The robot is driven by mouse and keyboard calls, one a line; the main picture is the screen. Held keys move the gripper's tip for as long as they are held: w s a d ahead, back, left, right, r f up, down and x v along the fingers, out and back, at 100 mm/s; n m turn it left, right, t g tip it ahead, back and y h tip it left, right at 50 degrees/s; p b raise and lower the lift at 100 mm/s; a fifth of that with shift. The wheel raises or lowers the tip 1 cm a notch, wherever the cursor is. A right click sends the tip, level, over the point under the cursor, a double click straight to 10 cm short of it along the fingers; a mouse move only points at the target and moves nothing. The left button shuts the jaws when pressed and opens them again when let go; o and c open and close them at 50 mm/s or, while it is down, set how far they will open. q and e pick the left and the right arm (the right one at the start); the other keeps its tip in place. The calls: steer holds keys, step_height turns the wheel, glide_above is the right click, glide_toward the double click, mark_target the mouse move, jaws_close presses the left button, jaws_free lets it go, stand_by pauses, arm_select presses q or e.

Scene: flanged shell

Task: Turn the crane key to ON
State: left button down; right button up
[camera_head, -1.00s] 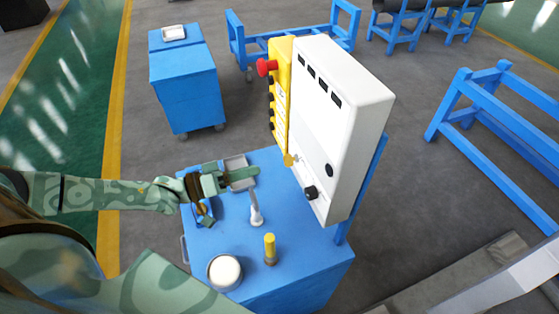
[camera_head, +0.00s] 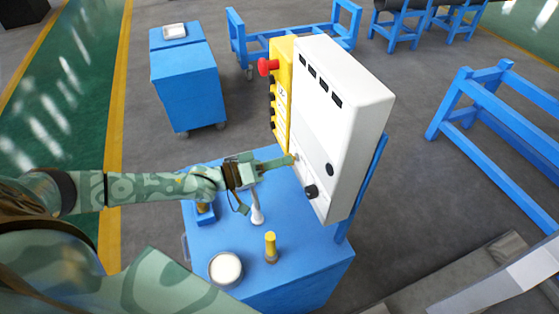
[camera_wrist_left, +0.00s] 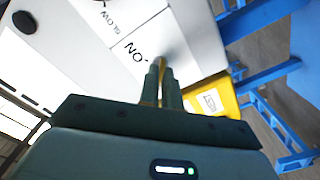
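The white control box (camera_head: 345,110) stands on the blue cart, with a yellow panel on its left side. My left gripper (camera_head: 291,160) reaches from the left to the lower left edge of the box. In the left wrist view its fingers (camera_wrist_left: 161,85) are close together, with the brass-coloured crane key (camera_wrist_left: 151,84) between them. The fingers look closed on it, in front of the white face. An ON label (camera_wrist_left: 135,51) shows just beside the fingertips. The fingers hide most of the key, and its exact angle cannot be told. My right gripper is not in view.
The yellow panel (camera_head: 282,90) carries a red stop button (camera_head: 266,66). On the blue cart (camera_head: 300,262) stand a white-topped round container (camera_head: 225,269), a yellow-topped post (camera_head: 270,247) and a pale lever (camera_head: 256,209). Blue frames stand behind and to the right.

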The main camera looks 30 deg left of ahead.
arm_select(q)
steer(key=shift+m, duration=0.3)
steer(key=m+p, duration=0.1)
steer(key=m, duration=1.5)
steer(key=shift+f+m+p, duration=0.1)
steer(key=shift+m+p, duration=0.3)
steer(key=shift+s+m, duration=0.1)
steer(key=shift+m, duration=0.2)
steer(key=c, duration=1.6)
jaws_free()
